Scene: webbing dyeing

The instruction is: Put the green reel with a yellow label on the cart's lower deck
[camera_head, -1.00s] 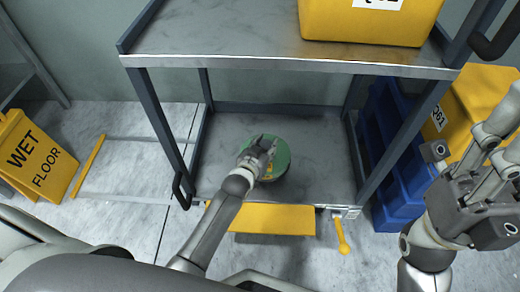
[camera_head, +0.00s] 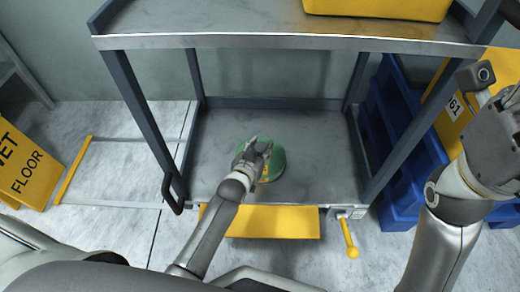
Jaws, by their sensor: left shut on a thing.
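The green reel (camera_head: 276,165) is at the cart's lower deck (camera_head: 318,150), near the middle. A bit of yellow, maybe its label, shows beside my fingers. My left gripper (camera_head: 256,153) reaches in from the front and is shut on the reel, covering its left part. I cannot tell whether the reel touches the deck or hangs just above it. My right gripper (camera_head: 492,110) is at the right edge, partly cut off by the frame, away from the reel; its opening is unclear.
The cart's upper deck (camera_head: 220,20) overhangs the lower one and carries a yellow bin (camera_head: 380,8). Dark posts stand at the sides. A yellow pedal (camera_head: 270,222) and lever (camera_head: 348,240) are in front. Blue pallets (camera_head: 405,180) stand right; a wet-floor sign (camera_head: 25,165) stands left.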

